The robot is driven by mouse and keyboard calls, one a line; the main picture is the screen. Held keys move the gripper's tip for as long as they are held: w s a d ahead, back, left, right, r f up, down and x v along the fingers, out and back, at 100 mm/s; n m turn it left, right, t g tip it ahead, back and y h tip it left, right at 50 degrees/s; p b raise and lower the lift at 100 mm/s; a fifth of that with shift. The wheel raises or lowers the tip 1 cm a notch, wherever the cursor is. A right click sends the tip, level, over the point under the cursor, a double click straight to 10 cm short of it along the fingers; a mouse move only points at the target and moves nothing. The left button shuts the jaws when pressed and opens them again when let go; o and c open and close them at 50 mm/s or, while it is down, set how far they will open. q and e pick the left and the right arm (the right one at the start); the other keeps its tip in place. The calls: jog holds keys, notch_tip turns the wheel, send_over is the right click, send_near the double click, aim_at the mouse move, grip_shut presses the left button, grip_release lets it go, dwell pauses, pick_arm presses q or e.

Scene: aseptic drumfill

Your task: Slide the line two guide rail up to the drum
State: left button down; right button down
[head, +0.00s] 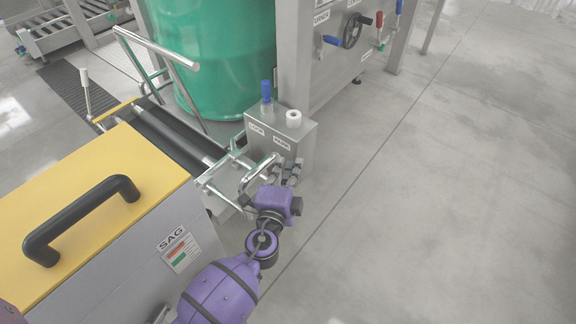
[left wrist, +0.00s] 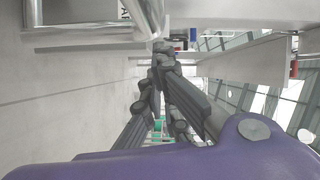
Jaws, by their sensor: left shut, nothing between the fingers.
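The green drum (head: 225,60) stands upright at the top of the head view, behind the conveyor rollers. A bent chrome tube rail (head: 157,47) stands in front of the drum, with a visible gap at its left. A second chrome loop (head: 250,172) projects at the near right end of the conveyor. I cannot tell which one is the line two guide rail. My left gripper (head: 292,172) is beside this loop, fingers together; I cannot tell whether they touch it. In the left wrist view the closed fingers (left wrist: 160,50) hold nothing. My right gripper is not in view.
A grey control box (head: 285,145) with a blue-capped switch and a white knob stands just beyond my left gripper. A yellow-topped cabinet (head: 130,175) with a black handle fills the left. A steel machine frame (head: 330,75) stands behind. The floor at right is clear.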

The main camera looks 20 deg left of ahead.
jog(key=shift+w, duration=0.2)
pick_arm(q)
jog(key=shift+w+a+b, duration=0.2)
jog(key=shift+w+a, duration=0.05)
jog(key=shift+a, duration=0.4)
jog(key=shift+w+a+b, duration=0.15)
jog(key=shift+w+a, duration=0.05)
jog(key=shift+a, duration=0.4)
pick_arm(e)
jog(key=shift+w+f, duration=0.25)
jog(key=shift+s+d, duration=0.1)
